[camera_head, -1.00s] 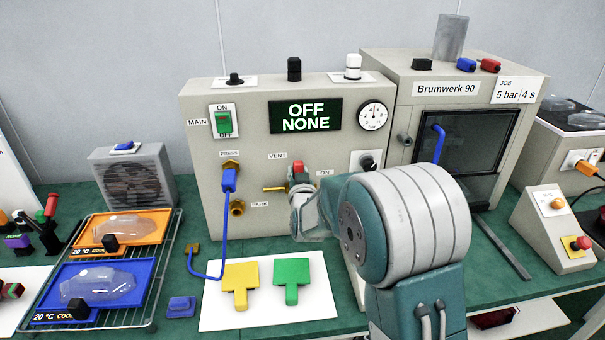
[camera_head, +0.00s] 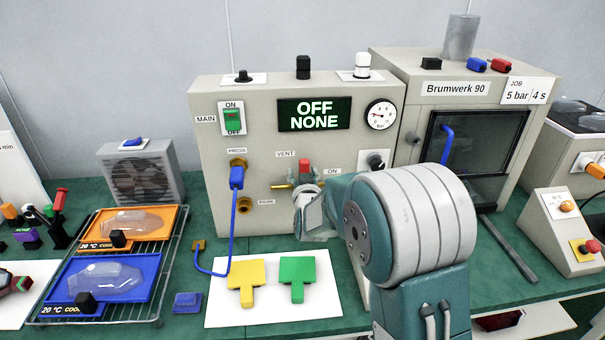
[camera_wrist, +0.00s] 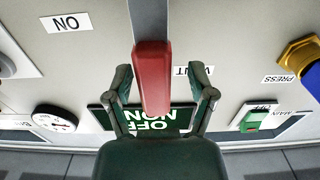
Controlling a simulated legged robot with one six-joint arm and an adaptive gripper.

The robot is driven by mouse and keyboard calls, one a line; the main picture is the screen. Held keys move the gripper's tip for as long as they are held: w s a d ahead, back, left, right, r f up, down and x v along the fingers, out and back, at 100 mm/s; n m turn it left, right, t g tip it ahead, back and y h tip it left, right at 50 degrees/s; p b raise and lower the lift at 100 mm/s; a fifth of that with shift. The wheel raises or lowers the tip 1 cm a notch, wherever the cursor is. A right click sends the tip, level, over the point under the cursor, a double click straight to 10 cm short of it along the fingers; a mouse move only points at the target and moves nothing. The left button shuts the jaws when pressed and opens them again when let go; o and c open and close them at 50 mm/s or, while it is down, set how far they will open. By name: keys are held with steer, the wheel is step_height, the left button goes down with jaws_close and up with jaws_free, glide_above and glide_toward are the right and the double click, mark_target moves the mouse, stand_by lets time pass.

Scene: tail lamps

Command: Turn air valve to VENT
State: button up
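The air valve's red handle (camera_head: 304,167) stands upright on the grey panel, on a brass fitting (camera_head: 284,187). It is between the VENT label (camera_head: 285,154) and the ON label (camera_head: 332,171). My gripper (camera_head: 308,195) is in front of and just below the handle, its fingers partly hidden in this view. In the upside-down wrist view, the red handle (camera_wrist: 153,75) lies between the two fingers of my gripper (camera_wrist: 160,75), with a gap on each side. The gripper is open. The VENT label (camera_wrist: 193,70) is partly covered by a finger.
A display (camera_head: 314,114) reads OFF NONE, and a gauge (camera_head: 381,115) is beside it. A blue hose (camera_head: 234,215) hangs from the PRESS port at the left. A black knob (camera_head: 375,162) is to the right. Yellow (camera_head: 246,275) and green (camera_head: 297,272) plates lie below on a white sheet.

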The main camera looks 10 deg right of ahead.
steer(key=shift+s+r, duration=0.1)
steer(key=shift+s, duration=0.3)
steer(key=s, duration=1.1)
steer(key=s+d+r+g, duration=0.1)
steer(key=s+g, duration=0.3)
steer(key=s, duration=0.6)
steer(key=s+d+r+g, duration=0.1)
steer(key=s+d+g, duration=0.3)
steer(key=s, duration=0.6)
steer(key=s+d+r+g, duration=0.1)
steer(key=s+g, duration=0.3)
steer(key=s, duration=0.5)
steer(key=shift+s+d+r, duration=0.2)
steer(key=shift+s+d, duration=0.2)
steer(key=shift+d, duration=0.45)
